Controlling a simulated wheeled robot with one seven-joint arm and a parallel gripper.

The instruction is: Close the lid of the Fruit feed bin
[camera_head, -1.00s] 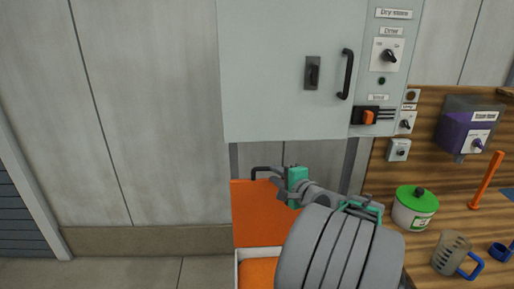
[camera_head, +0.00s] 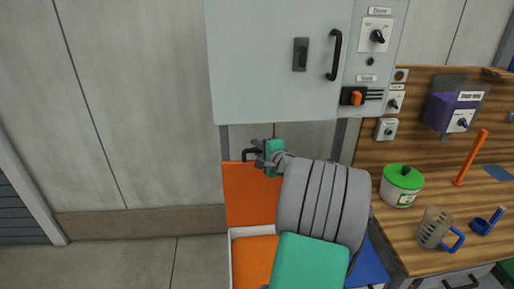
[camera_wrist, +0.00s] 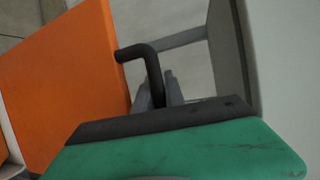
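The feed bin's orange lid (camera_head: 248,200) stands raised, near upright, at the back of a white-rimmed bin (camera_head: 232,265) with orange inside. Its label is not visible. A black bent handle (camera_head: 249,155) sits at the lid's upper edge; it shows large in the wrist view (camera_wrist: 150,58), beside the orange lid (camera_wrist: 70,75). My gripper (camera_head: 258,154) is at the handle. In the wrist view the grey fingers (camera_wrist: 160,90) lie either side of the handle's end, apparently apart. Whether they touch it is unclear. My arm hides the bin's right side.
A grey cabinet (camera_head: 265,70) hangs above the lid, close over my gripper. Something blue (camera_head: 369,268) lies right of the bin. A wooden counter (camera_head: 405,235) at right holds a green-lidded pot (camera_head: 400,187) and a jug (camera_head: 433,227). The floor at left is clear.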

